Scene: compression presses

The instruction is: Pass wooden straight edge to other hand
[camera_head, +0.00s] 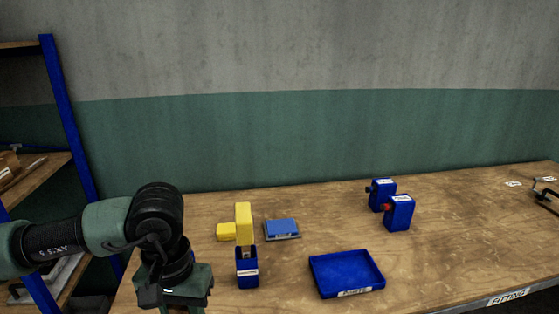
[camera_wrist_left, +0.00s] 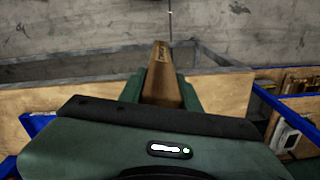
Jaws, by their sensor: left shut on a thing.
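The wooden straight edge (camera_wrist_left: 162,78) is a narrow brown bar with small dark lettering near its far end. In the left wrist view it stands between the two green fingers of my left gripper (camera_wrist_left: 162,93), which is shut on it. The bar extends away from the gripper. In the head view my left gripper's green body (camera_head: 187,287) is at the bottom left, in front of the workbench's left end. Its fingers and the straight edge are hidden or out of frame there. My right gripper is in neither view.
The wooden workbench (camera_head: 320,230) holds an empty blue tray (camera_head: 345,272), a blue box with a yellow upright part (camera_head: 244,222), a yellow block (camera_head: 226,231), a flat blue item (camera_head: 282,228) and two blue boxes (camera_head: 398,212). A blue-framed shelf (camera_head: 70,120) stands left. The bench's middle right is clear.

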